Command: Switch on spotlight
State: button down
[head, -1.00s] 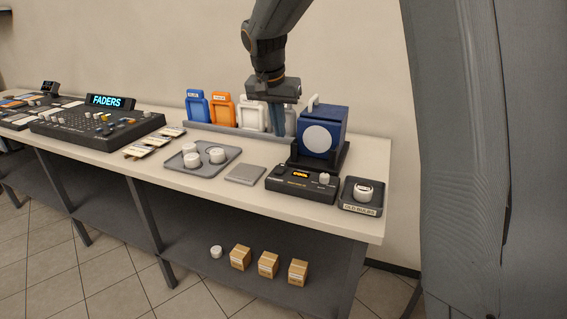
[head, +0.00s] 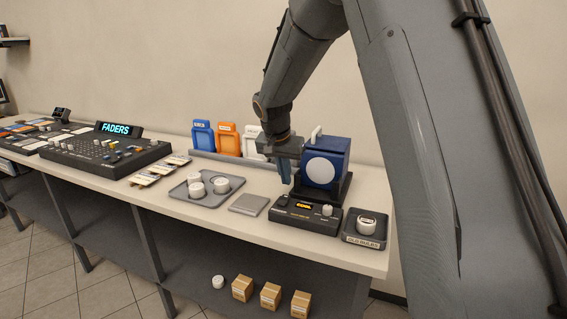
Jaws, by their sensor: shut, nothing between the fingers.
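The spotlight (head: 340,152) is a dark blue box with a round white face and a light handle on top, standing in a black cradle near the bench's right end. The face shows no clear glow. In front of it sits a black control box (head: 288,217) with a small lit orange display, too small to read surely, and a pale knob (head: 327,210) on its right. My gripper (head: 288,183) is shut and empty, pointing down just left of the spotlight, over the control box's back left corner. Whether its tips touch anything is unclear.
An old-bulbs tray (head: 349,236) holding a white bulb stands right of the control box. A flat grey plate (head: 249,204) and a grey tray (head: 229,183) with white pucks lie left. Blue, orange and white frames (head: 203,137) stand behind. A fader desk (head: 100,153) is farther left.

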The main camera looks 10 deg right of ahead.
aim_at(288, 198)
jog(key=shift+p+x, duration=0.75)
jog(key=shift+x, duration=2.2)
